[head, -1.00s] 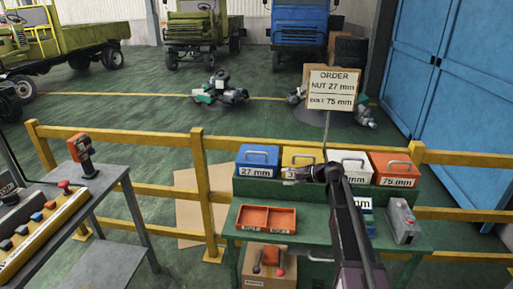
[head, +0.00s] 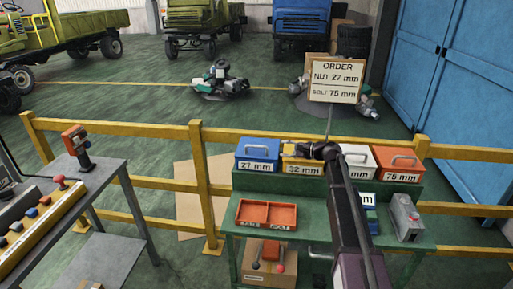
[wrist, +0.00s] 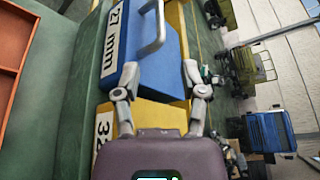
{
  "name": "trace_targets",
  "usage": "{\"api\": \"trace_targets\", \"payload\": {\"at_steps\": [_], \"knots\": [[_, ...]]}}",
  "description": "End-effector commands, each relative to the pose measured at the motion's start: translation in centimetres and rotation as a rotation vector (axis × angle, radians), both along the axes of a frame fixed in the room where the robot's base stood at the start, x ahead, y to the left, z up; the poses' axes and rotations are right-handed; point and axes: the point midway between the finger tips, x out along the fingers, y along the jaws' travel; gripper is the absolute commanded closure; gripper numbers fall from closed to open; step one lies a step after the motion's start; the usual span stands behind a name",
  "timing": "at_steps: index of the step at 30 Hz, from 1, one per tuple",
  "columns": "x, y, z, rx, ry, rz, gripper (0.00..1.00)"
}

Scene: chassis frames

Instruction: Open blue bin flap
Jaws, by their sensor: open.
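The blue bin (head: 257,153), labelled 27 mm, stands at the left end of the bin row on the green bench's raised shelf. Its flap, with a grey handle (head: 257,150), looks closed. In the wrist view the blue bin (wrist: 168,62) lies ahead, its handle (wrist: 153,30) beyond my fingertips. My gripper (wrist: 160,84) is open and empty, its fingers apart on either side of the blue bin's near end. In the head view my gripper (head: 312,150) is over the yellow 32 mm bin, right of the blue bin. Contact cannot be told.
The yellow bin (head: 303,168), a white bin (head: 361,160) and a red 75 mm bin (head: 398,165) continue the row. An order sign (head: 335,80) stands behind. An orange tray (head: 266,215) and a grey box (head: 405,217) are on the lower bench top. A yellow rail (head: 203,170) runs behind.

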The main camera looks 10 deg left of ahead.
Motion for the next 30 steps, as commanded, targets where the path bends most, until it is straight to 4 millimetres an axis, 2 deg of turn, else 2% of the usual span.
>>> {"api": "trace_targets", "payload": {"at_steps": [8, 21, 30], "knots": [[1.0, 2.3, -0.7, 0.000, -0.001, 0.000, 0.46], [3.6, 8.3, -2.1, -0.001, 0.000, 0.001, 0.46], [4.8, 11.3, -2.8, -0.001, 0.000, 0.000, 0.46]]}}
